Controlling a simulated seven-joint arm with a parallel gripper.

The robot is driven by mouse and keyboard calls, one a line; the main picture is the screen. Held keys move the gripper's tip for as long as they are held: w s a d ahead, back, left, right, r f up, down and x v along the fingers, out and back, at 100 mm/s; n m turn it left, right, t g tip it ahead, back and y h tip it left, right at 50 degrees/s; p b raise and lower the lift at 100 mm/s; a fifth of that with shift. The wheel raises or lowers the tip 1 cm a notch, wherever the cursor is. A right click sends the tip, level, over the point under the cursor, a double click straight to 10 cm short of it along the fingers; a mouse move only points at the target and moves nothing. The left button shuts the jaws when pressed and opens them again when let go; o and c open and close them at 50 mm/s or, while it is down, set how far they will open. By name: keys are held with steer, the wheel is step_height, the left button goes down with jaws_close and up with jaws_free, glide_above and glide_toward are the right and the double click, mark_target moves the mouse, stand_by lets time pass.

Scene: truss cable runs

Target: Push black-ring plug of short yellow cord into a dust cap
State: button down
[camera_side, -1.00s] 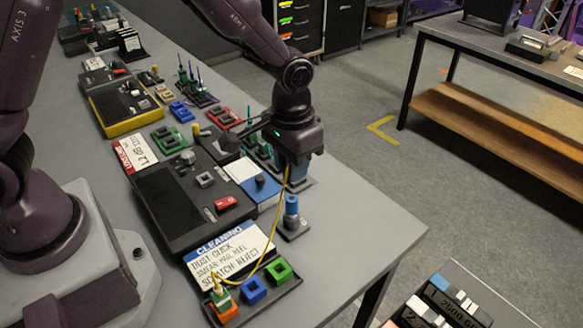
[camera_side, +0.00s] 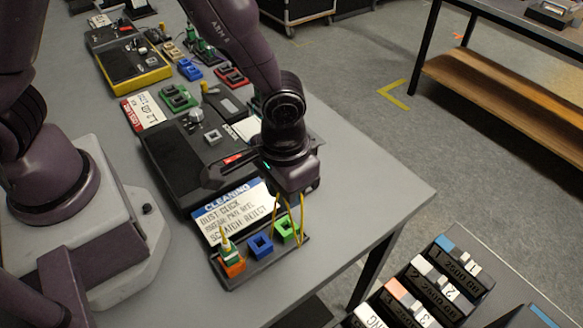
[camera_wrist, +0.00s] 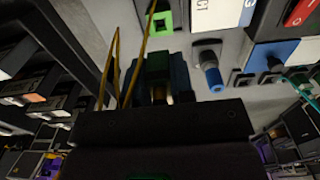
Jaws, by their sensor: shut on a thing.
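My gripper (camera_side: 291,190) hangs over the right end of the dark cap tray (camera_side: 268,268). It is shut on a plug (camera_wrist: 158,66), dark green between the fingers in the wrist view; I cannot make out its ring. The yellow cord (camera_side: 301,215) loops beside the fingers. Below is an open green dust cap (camera_side: 285,230), also ahead of the plug in the wrist view (camera_wrist: 161,21). The held plug looks apart from it. A blue cap (camera_side: 260,245) stands open beside it. Another plug (camera_side: 227,249) stands upright in the orange cap (camera_side: 232,266) at the left end.
The cleaning sign (camera_side: 237,210) lies behind the tray. A dark device (camera_side: 185,155) with a red switch is further back. A blue upright cylinder (camera_wrist: 211,74) on a grey base shows in the wrist view. The table's right edge is near, with clear tabletop (camera_side: 370,200) there.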

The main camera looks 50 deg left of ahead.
steer(key=shift+f, duration=2.8)
steer(key=shift+f, duration=0.85)
steer(key=c, duration=0.9)
jaws_free()
steer(key=shift+r, duration=2.55)
steer(key=shift+r, duration=2)
